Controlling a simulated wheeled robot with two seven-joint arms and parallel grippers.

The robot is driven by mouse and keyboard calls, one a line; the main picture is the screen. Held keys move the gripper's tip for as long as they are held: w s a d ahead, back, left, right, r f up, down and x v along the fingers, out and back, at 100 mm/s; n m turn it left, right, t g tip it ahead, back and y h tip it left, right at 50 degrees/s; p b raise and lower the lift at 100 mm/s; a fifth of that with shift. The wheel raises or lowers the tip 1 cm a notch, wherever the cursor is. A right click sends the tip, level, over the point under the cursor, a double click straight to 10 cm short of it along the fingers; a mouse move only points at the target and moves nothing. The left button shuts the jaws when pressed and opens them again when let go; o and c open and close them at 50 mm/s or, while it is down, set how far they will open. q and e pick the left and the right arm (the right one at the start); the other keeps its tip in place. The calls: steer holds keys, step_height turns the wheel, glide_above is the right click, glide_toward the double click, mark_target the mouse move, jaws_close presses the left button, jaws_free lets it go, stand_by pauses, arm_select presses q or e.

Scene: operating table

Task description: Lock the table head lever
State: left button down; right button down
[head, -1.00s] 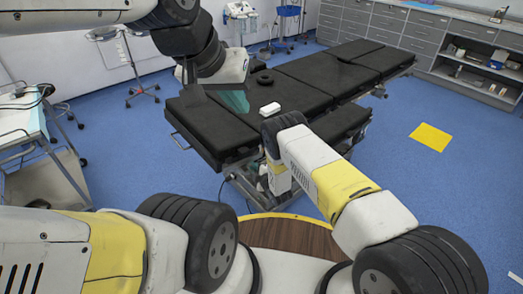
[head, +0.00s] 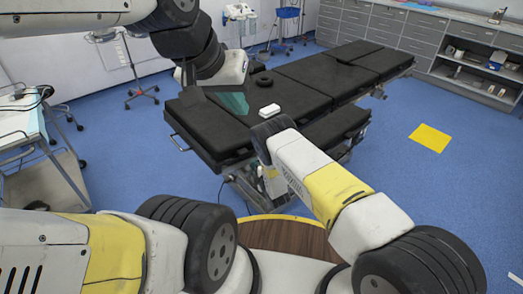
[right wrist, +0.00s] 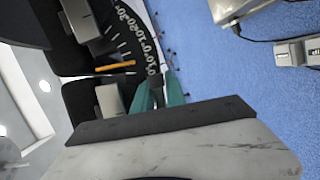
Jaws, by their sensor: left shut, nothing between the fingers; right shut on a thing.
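The operating table (head: 300,80) has black pads and stands in front of me. In the right wrist view, its side shows a dark curved scale (right wrist: 122,38) with white numbers and an orange pointer (right wrist: 115,66). My right gripper (right wrist: 156,82) has teal fingers shut on a small dark lever (right wrist: 153,84) beside the scale. Much of the lever is hidden between the fingers. In the head view my right forearm hides that gripper. My left gripper (head: 236,103) is shut and empty, its teal fingers over the near end of the table.
A white trolley (head: 45,150) stands at the left. Grey cabinets (head: 400,40) line the back. Blue floor with a yellow patch (head: 430,137) is free on the right.

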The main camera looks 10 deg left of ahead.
steer(key=c, duration=1.5)
jaws_free()
steer(key=shift+r, duration=0.1)
